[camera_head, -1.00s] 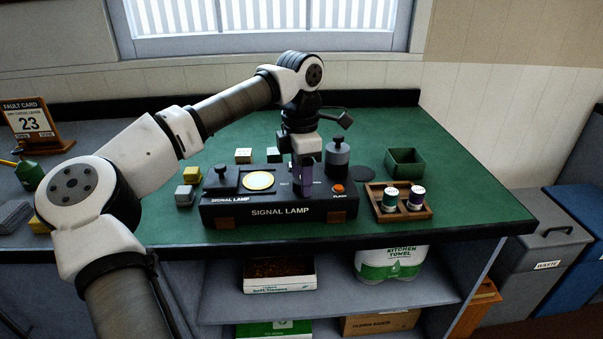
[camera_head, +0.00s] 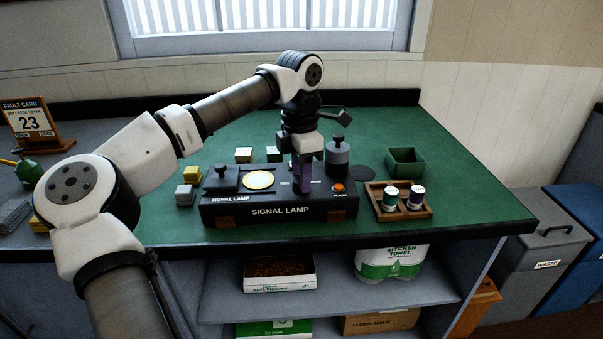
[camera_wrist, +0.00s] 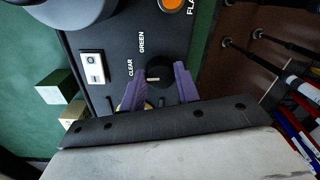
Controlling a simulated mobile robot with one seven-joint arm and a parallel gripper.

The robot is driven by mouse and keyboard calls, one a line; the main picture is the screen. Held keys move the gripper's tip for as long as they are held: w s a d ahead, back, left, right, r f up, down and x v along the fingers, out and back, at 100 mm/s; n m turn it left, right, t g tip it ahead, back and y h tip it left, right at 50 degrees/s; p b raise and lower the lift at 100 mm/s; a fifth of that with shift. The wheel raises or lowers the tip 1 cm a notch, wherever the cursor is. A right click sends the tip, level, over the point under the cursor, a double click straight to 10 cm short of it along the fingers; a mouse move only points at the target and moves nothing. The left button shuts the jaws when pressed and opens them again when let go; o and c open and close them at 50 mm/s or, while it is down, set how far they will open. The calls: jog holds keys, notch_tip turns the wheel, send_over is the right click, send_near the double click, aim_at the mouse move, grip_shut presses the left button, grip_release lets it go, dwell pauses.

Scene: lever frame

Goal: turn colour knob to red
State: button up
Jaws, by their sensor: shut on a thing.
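The colour knob (camera_wrist: 159,68) is a round black dial with a pale pointer mark, on top of the black signal lamp box (camera_head: 250,212). In the wrist view the words CLEAR and GREEN show beside it; no red label is readable. My gripper (camera_head: 302,192) points straight down onto the box, its purple fingers hiding the knob in the head view. In the wrist view the fingers of my gripper (camera_wrist: 158,75) stand on either side of the knob, shut on it. The pale mark points roughly toward the CLEAR and GREEN side.
An orange flash button (camera_head: 338,187) and a grey cylinder with a knob (camera_head: 337,158) stand close right of my gripper. A round lit lamp (camera_head: 259,180) is on its left. A wooden tray (camera_head: 403,212) with two small jars lies right of the box.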

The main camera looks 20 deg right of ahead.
aim_at(298, 178)
jog(key=n, duration=0.4)
jog(key=shift+n, duration=0.4)
jog(key=shift+n+b, duration=0.3)
jog(key=shift+n, duration=1.7)
jog(key=o, duration=1)
jog(key=shift+c, duration=0.2)
jog(key=shift+r, duration=0.15)
notch_tip(298, 178, up, 14)
jog(key=shift+w+a+f, duration=0.25)
